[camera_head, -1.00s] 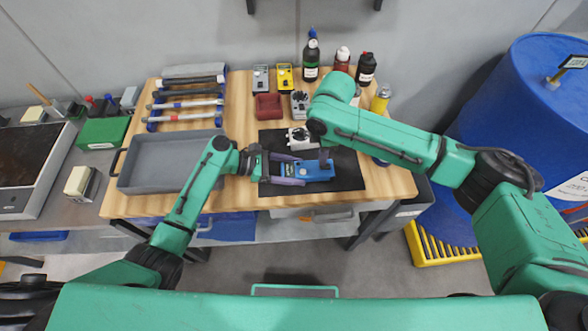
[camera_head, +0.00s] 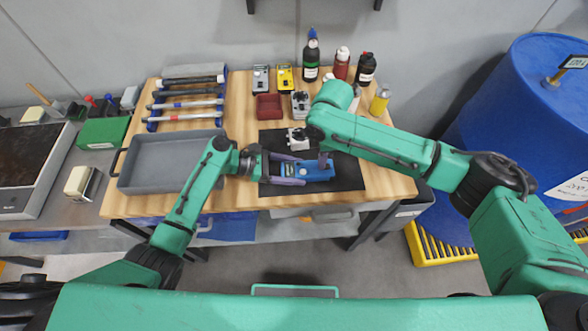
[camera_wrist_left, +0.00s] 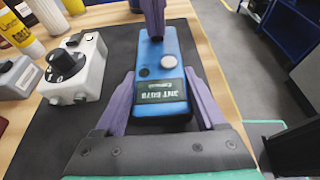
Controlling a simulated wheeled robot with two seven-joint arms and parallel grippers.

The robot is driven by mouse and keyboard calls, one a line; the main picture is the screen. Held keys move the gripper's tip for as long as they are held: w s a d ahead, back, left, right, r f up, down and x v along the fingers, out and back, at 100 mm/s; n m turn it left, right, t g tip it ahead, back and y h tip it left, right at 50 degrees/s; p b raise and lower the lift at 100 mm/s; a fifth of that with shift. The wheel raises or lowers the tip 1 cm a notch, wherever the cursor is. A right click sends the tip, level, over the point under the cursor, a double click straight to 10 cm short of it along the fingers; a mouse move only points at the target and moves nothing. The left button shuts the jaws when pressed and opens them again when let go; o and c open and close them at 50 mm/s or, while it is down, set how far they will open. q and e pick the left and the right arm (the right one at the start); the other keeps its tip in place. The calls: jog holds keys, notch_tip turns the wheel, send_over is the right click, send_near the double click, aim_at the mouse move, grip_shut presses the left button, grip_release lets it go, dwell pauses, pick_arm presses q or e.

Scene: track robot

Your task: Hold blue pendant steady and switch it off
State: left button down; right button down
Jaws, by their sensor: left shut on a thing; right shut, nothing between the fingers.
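The blue pendant (camera_head: 316,172) lies on the black mat (camera_head: 350,178) on the wooden workbench. My left gripper (camera_head: 296,172) is shut on it, one finger along each side. In the left wrist view the pendant (camera_wrist_left: 164,75) shows a round grey button, a dark round knob and a dark label. My right gripper (camera_head: 325,160) points down at the pendant's far right end. In the left wrist view its shut fingertips (camera_wrist_left: 156,35) are at the pendant's far end. I cannot tell whether they touch it.
A white pendant (camera_head: 298,139) with a black knob stands just behind the blue one. A grey tray (camera_head: 170,163) is at the left.

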jog(key=shift+r, duration=3)
